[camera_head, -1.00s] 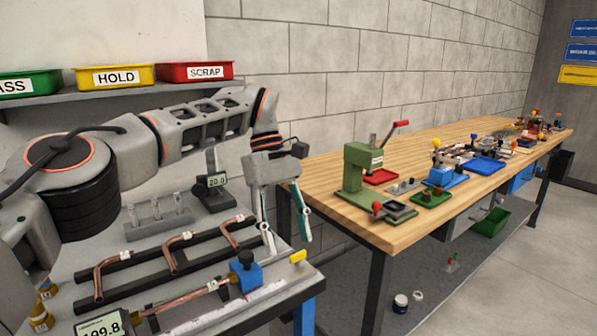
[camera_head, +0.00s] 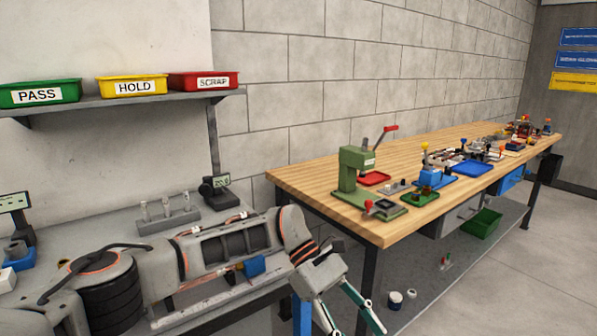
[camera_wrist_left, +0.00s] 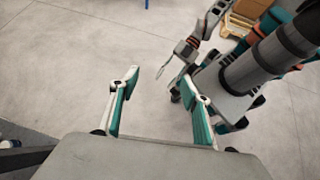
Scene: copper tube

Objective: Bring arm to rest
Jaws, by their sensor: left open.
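My left gripper (camera_head: 350,312) is low at the bottom of the head view, in front of the grey bench's right corner. Its fingers point down and right and are cut off by the frame edge. In the left wrist view the gripper (camera_wrist_left: 159,78) is open and empty above bare floor. My left arm lies low across the grey bench (camera_head: 60,222) and hides most of the copper tubes. A bit of copper tube (camera_head: 216,276) shows under the arm. Part of my other arm, apparently with its gripper, shows in the left wrist view; its jaw state is unclear.
A wooden workbench (camera_head: 300,180) with a green press (camera_head: 355,168) stands right of my left gripper. A blue block (camera_head: 254,266) and a scale display (camera_head: 216,184) are near the arm. PASS (camera_head: 40,94), HOLD (camera_head: 134,86) and SCRAP (camera_head: 203,81) bins sit on the shelf.

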